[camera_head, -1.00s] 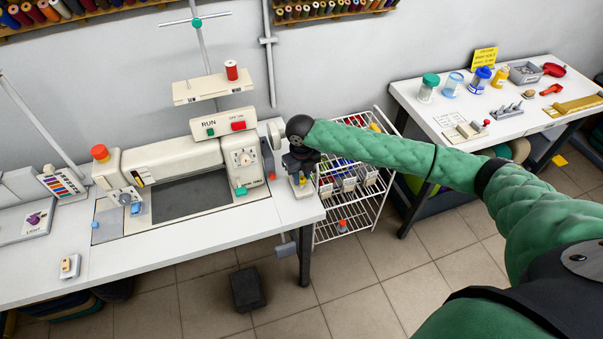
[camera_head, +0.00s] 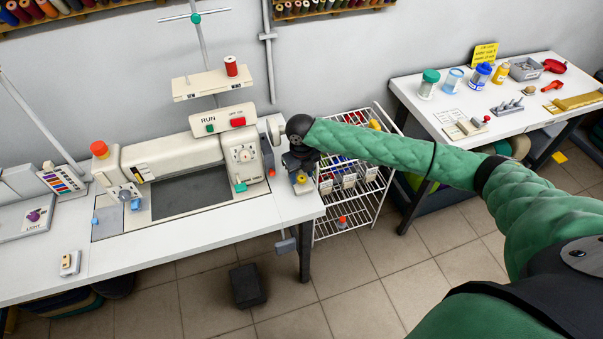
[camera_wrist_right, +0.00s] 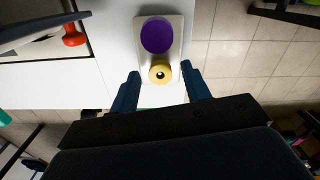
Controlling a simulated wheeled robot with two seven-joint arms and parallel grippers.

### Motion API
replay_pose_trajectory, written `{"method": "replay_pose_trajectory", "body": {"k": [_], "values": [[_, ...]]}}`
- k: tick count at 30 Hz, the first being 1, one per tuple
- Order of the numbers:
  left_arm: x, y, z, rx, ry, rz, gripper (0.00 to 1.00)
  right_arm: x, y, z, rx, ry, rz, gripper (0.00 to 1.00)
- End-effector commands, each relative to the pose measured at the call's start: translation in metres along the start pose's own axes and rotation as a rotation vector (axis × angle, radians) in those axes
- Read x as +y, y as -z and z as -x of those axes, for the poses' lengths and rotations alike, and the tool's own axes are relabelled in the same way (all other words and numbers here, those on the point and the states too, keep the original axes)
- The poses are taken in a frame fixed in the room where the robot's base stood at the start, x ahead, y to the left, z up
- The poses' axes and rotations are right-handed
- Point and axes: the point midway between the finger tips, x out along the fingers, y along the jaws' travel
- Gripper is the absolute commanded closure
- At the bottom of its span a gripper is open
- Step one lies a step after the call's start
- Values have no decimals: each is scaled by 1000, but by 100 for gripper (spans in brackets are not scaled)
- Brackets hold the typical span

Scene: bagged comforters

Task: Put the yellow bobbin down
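The yellow bobbin (camera_wrist_right: 160,72) sits on a small pale plate (camera_wrist_right: 179,21) on the white table, beside a purple round spot (camera_wrist_right: 157,36) on the same plate. My right gripper (camera_wrist_right: 162,82) has its two dark blue fingers spread on either side of the bobbin, with a gap to it on both sides. In the head view my right gripper (camera_head: 300,176) is over the right end of the sewing table, and a bit of the yellow bobbin (camera_head: 302,180) shows below it. My left gripper is not in view.
The sewing machine (camera_head: 170,155) stands left of the gripper on the white table (camera_head: 180,246). A white wire rack (camera_head: 345,222) stands just right of the table's edge. A second table (camera_head: 450,110) with jars and tools is at the right.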

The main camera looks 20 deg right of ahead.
Motion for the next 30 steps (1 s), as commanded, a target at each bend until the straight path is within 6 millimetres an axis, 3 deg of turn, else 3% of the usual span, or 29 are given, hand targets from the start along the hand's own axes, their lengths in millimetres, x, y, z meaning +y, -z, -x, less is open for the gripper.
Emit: {"method": "replay_pose_trajectory", "body": {"k": [8, 14, 30], "values": [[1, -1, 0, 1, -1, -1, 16, 0, 0, 3, 0, 0, 0, 53], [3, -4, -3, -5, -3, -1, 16, 0, -1, 17, -2, -1, 0, 53], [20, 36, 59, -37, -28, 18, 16, 0, -1, 98, -3, 0, 0, 53]]}}
